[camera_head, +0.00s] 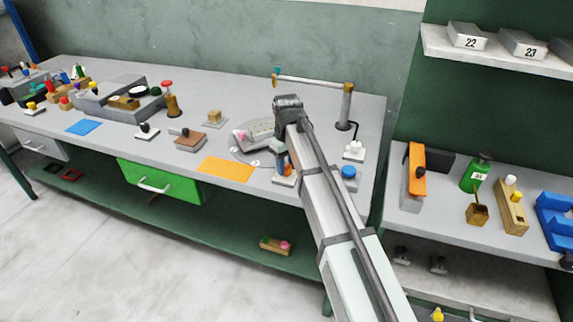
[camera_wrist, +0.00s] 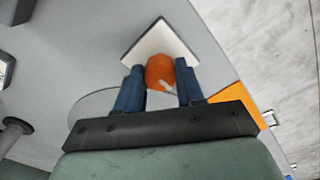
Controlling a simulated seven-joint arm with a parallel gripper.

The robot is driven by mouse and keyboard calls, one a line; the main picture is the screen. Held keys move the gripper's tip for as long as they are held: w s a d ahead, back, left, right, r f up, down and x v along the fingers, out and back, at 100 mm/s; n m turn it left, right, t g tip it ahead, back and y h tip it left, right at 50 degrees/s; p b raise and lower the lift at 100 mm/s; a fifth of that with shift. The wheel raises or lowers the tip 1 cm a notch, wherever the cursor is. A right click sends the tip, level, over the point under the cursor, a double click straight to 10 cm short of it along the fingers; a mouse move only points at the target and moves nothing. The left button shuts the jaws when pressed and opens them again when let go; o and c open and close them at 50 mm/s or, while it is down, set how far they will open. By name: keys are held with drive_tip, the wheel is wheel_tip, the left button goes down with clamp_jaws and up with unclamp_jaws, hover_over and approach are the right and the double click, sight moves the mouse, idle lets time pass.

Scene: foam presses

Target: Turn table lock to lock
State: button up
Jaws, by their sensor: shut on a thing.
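My gripper (camera_head: 282,166) points down at the front right of a round grey turntable (camera_head: 236,150). In the wrist view, the two blue fingers of my gripper (camera_wrist: 158,82) are shut on an orange knob (camera_wrist: 161,69) with a white mark on it. The knob stands on a white square base (camera_wrist: 160,42) beside the turntable; the base also shows in the head view (camera_head: 283,181). I take this knob to be the table lock. No lock or unlock lettering is readable. The turntable carries a light grey fixture and a pink part (camera_head: 239,136). My arm hides some of its right side.
An orange mat (camera_head: 226,169) lies left of the knob. A blue button (camera_head: 348,172) and a white switch block (camera_head: 354,151) stand to the right. A post with a horizontal bar (camera_head: 312,82) rises behind. The bench's front edge is close.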

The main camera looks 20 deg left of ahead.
sight(286, 166)
drive_tip(key=o, duration=1)
drive_tip(key=shift+o, duration=0.2)
wheel_tip(286, 166, up, 14)
drive_tip(key=shift+f, duration=0.1)
idle(0.5)
